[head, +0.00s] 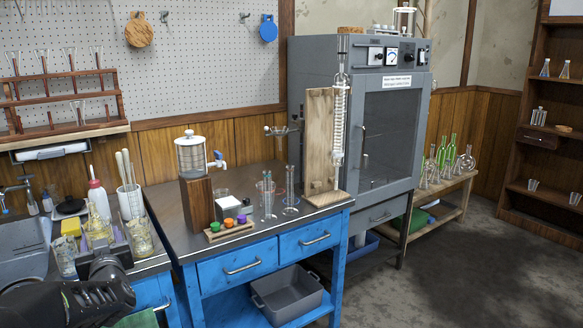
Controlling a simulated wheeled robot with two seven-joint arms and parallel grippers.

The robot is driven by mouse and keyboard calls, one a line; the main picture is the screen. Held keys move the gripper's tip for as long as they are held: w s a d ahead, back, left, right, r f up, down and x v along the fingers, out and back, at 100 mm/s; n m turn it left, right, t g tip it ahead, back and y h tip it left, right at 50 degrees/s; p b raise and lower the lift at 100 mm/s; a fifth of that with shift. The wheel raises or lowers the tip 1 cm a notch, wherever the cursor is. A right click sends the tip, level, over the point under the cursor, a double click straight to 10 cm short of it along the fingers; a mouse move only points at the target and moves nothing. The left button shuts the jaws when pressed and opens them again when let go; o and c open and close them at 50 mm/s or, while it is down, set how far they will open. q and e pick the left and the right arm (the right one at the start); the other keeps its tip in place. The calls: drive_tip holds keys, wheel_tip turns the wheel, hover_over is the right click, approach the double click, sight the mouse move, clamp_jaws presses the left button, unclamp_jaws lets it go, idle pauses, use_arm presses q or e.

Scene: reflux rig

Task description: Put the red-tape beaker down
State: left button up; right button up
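My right gripper is out of view.
A wooden stand with a glass condenser (340,125) rises at the bench's right end. A rack with coloured stoppers (229,228) is at the front edge. The bench's front right is clear.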

use_arm(q)
drive_tip(key=shift+w+d+r, duration=0.2)
drive_tip(key=shift+d, duration=0.15)
drive_tip(key=s+d+f+m+t+h, duration=0.1)
drive_tip(key=s+d+f+m+h, duration=0.25)
drive_tip(key=d, duration=0.65)
drive_tip(key=s+d+f+m+t+h, duration=0.15)
drive_tip(key=d+m+h, duration=0.25)
drive_tip(key=d+h, duration=0.4)
drive_tip(key=s+d+f+m+h, duration=0.25)
drive_tip(key=d+f+h, duration=0.2)
drive_tip(key=d, duration=0.65)
wheel_tip(320, 180, up, 11)
drive_tip(key=w+n+t+y+p, duration=0.1)
drive_tip(key=y+p, duration=0.4)
drive_tip(key=p, duration=1.4)
drive_tip(key=shift+w+f+n+p, duration=0.2)
drive_tip(key=shift+w+n+p, duration=0.2)
drive_tip(key=shift+w+n, duration=0.5)
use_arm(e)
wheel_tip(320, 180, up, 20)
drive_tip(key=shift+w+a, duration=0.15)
use_arm(q)
drive_tip(key=shift+a, duration=0.15)
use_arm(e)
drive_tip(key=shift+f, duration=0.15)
use_arm(q)
drive_tip(key=shift+w, duration=0.1)
